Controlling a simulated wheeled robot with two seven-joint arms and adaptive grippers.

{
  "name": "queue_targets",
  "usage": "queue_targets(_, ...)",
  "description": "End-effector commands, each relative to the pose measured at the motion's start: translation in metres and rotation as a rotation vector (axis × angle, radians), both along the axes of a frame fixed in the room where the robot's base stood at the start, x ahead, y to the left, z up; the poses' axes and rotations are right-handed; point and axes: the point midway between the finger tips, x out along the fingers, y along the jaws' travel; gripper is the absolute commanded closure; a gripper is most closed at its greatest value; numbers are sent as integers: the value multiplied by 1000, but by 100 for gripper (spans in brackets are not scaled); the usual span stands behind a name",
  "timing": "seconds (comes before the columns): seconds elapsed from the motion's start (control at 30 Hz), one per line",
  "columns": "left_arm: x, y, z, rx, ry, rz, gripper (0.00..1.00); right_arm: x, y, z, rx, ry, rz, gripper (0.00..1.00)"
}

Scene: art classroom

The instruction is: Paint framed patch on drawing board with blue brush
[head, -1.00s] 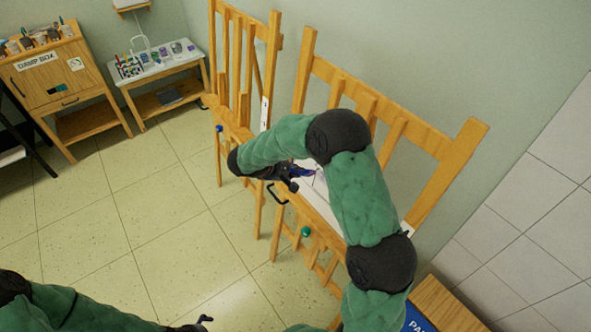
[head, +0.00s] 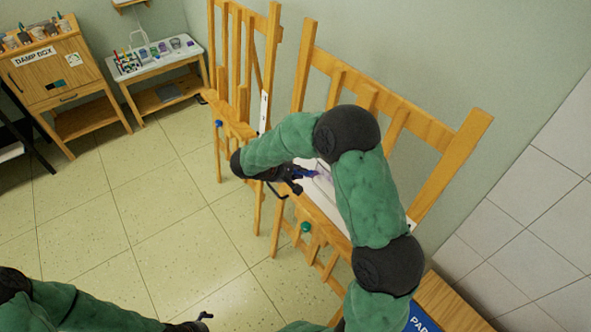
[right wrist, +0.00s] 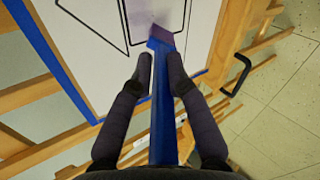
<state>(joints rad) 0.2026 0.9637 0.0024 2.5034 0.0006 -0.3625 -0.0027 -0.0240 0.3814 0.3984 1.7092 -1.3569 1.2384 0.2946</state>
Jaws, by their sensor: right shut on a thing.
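The drawing board (head: 332,212) is a white sheet on the nearer wooden easel, partly hidden by my right arm. In the right wrist view the board (right wrist: 45,100) has blue edging and black outlined shapes, one of them an outlined frame (right wrist: 128,30). My right gripper (right wrist: 159,60) is shut on the blue brush (right wrist: 163,110), whose head points at the board. A purple patch (right wrist: 172,38) shows at the brush head; I cannot tell whether the bristles touch. In the head view my right gripper (head: 292,177) is at the board. My left gripper (head: 203,320) is low at the bottom edge, too small to read.
A second easel (head: 243,65) stands behind to the left. A white table (head: 160,62) with jars and a damp box cabinet (head: 62,72) are at the back left. A wooden box with a blue label (head: 455,305) is at the bottom right. The floor at left is clear.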

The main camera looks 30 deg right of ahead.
Motion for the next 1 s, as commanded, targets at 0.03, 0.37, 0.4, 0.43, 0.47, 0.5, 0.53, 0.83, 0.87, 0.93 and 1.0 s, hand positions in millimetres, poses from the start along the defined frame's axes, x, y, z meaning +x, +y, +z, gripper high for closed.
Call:
queue_targets(0.03, 0, 0, 0, 0, 0, 0, 4, -1, 0, 0, -1, 1, -1, 100)
queue_targets(0.37, 0, 0, -1, 0, 0, 0, 4, -4, 0, 0, -1, 1, -1, 100)
queue_targets(0.4, 0, 0, -1, 0, 0, 0, 4, -5, -1, 0, -1, 1, -1, 100)
queue_targets(0.43, 0, 0, -2, 0, 0, 0, 4, -7, -1, 0, -1, 1, -1, 100)
queue_targets(0.47, 0, 0, -2, 0, 0, 0, 4, -9, -1, 0, -1, 1, -1, 100)
queue_targets(0.5, 0, 0, -3, 0, 0, 0, 4, -11, -1, 0, -1, 1, -1, 100)
queue_targets(0.53, 0, 0, -4, 0, 0, 0, 4, -13, 0, 0, -1, 1, -1, 100)
queue_targets(0.83, 0, 0, -5, 0, 0, 0, 4, -22, 0, 0, -1, 1, -1, 100)
queue_targets(0.87, 0, 0, -5, 0, 0, 0, 4, -22, 0, 0, -1, 1, -1, 100)
queue_targets(0.93, 0, 0, -5, 0, 0, 0, 4, -22, 0, 0, -1, 1, -1, 100)
queue_targets(1.0, 0, 0, -5, 0, 0, 0, 4, -22, 0, 0, -1, 1, -1, 100)
